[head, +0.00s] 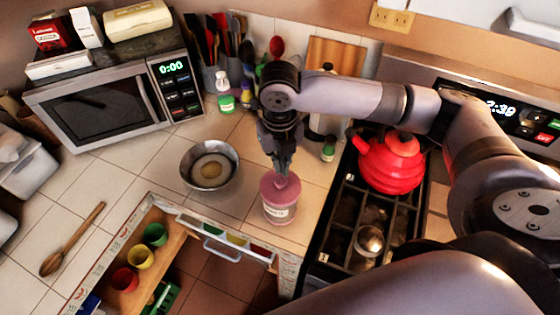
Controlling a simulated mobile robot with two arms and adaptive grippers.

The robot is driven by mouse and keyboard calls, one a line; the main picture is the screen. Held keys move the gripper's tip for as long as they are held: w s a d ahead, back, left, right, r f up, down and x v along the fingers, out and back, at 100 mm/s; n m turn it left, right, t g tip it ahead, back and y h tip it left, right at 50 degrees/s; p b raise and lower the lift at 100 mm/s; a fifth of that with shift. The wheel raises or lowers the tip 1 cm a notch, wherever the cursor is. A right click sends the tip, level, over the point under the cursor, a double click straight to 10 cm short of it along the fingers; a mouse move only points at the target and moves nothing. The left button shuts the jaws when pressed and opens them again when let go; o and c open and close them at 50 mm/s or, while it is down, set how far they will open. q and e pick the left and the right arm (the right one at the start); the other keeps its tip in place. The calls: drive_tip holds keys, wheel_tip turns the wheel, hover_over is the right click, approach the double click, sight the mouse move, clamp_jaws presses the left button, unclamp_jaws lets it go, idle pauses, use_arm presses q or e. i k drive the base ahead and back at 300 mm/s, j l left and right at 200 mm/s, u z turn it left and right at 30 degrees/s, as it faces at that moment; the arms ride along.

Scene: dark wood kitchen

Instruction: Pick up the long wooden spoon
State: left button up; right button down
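The long wooden spoon (73,239) lies on the tiled counter at the left of the head view. Its bowl points to the lower left and its handle to the upper right. My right gripper (283,168) points down at the middle of the view, over or just behind a pink jar (280,203), far to the right of the spoon. Its fingers look close together, but I cannot tell whether they are shut or touching the jar. My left gripper is not in view.
A metal bowl (209,165) stands between the spoon and my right gripper. A microwave (100,110) is behind the spoon. Green, yellow and red cups (141,257) sit below the counter edge. A red kettle (391,163) stands on the stove. The counter around the spoon is clear.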

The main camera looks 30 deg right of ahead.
sight(51, 264)
drive_tip(key=k+j, duration=0.3)
drive_tip(key=k, duration=0.15)
drive_tip(key=k+j, duration=0.3)
drive_tip(key=k, duration=0.15)
drive_tip(key=k+j, duration=0.3)
drive_tip(key=k, duration=0.15)
